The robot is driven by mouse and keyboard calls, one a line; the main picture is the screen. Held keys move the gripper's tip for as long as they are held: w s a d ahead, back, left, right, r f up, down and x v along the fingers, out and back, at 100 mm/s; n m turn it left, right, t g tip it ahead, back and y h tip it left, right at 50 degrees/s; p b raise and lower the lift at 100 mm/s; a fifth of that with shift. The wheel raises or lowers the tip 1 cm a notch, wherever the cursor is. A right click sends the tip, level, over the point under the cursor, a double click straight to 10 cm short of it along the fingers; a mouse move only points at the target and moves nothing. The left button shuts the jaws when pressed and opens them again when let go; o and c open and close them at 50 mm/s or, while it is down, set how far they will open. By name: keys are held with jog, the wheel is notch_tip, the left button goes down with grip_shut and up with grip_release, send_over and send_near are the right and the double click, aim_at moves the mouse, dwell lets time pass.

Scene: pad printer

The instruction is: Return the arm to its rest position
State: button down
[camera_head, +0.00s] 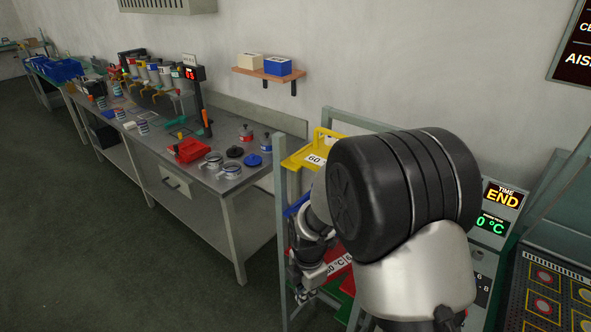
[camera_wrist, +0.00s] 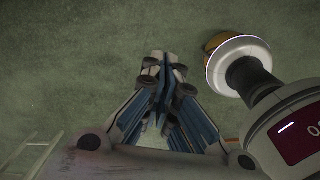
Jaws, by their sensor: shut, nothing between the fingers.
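My gripper (camera_wrist: 165,65) points down over the bare green-grey floor in the wrist view. Its fingers are together at the tips, with nothing between them. In the head view my arm fills the centre right, in front of a rack. The wrist and part of my gripper (camera_head: 303,285) show low beside the rack, and the fingertips are small there.
A long metal workbench (camera_head: 235,188) with pots and tools runs along the wall. A lit display panel (camera_head: 503,195) is at the right. The floor (camera_head: 110,250) at the left is clear.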

jog(key=s+d+r+m+t, duration=0.1)
jog(key=s+d+r+m, duration=0.1)
jog(key=r+m, duration=0.3)
jog(key=s+d+r+m, duration=0.2)
jog(key=r, duration=0.6)
jog(key=s+d+r+m+t, duration=0.1)
jog(key=s+d+r+m, duration=0.1)
jog(key=s+r+m, duration=0.2)
jog(key=s+d+r+m+t, duration=0.1)
jog(key=s+d+r+m, duration=0.2)
jog(key=s+m, duration=0.4)
jog(key=s+d+r+m+t, duration=0.1)
jog(key=s+d+r+m, duration=0.1)
jog(key=s+r+m, duration=0.2)
jog(key=shift+s+d+r+m, duration=0.3)
jog(key=shift+s+m, duration=0.9)
jog(key=shift+s, duration=0.7)
